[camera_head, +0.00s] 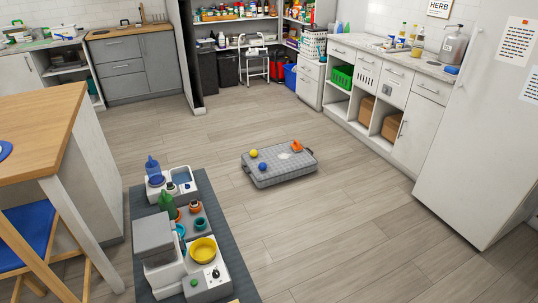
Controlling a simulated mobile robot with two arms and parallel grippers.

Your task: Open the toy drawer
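No drawer is clearly marked as the toy drawer, and I cannot tell which one it is. White drawers (430,91) run under the right counter and look shut. A white drawer unit (309,84) stands at that counter's far end, also shut. Grey drawers (123,68) under the wooden top at the back left look shut too. Neither of my grippers is in view.
A wooden-topped table (40,125) and blue-seated chair (30,228) stand left. A white fridge (480,120) stands right. Floor (350,220) around the bed is clear.

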